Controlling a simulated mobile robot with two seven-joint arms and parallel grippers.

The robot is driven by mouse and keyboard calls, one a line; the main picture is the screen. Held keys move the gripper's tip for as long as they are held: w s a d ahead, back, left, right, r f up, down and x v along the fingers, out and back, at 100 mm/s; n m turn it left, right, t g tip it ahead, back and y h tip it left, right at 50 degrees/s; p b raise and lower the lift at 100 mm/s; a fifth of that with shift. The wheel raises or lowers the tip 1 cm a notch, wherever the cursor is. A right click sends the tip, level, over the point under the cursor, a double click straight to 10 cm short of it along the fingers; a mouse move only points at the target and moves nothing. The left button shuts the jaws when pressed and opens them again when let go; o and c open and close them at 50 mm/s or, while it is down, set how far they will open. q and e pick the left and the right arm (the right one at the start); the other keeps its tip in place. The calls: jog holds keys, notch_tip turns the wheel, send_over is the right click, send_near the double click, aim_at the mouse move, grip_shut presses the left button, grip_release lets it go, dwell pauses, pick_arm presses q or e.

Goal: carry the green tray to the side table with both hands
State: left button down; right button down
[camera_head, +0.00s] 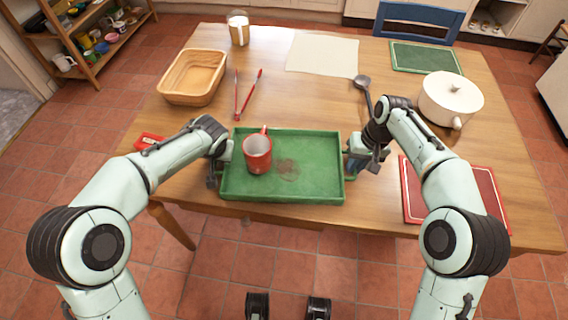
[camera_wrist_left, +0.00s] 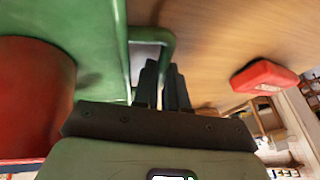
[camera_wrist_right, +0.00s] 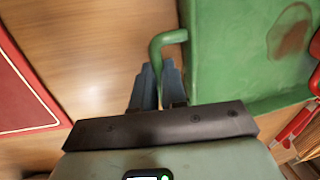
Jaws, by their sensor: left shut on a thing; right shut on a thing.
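The green tray (camera_head: 320,178) lies at the near edge of the wooden table, with a brownish stain on its floor. A red mug (camera_head: 257,155) stands in its left part. My left gripper (camera_head: 216,160) is at the tray's left side; in the left wrist view its fingers (camera_wrist_left: 164,88) are shut on the green handle (camera_wrist_left: 155,36). My right gripper (camera_head: 360,158) is at the right side; in the right wrist view its fingers (camera_wrist_right: 158,88) are shut on the other handle (camera_wrist_right: 160,45). The head view shows no clear gap under the tray. I cannot make out a side table.
On the wooden table (camera_head: 300,92) are a wooden basket (camera_head: 193,77), red tongs (camera_head: 247,95), a ladle (camera_head: 362,84), a white pot (camera_head: 450,98), a red mat (camera_head: 456,192), a small red object (camera_head: 150,141) and a glass jar (camera_head: 238,28). A shelf (camera_head: 92,60) stands far left.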

pick_arm(q)
jog(key=shift+r, duration=0.2)
pick_arm(e)
jog(key=shift+r, duration=0.2)
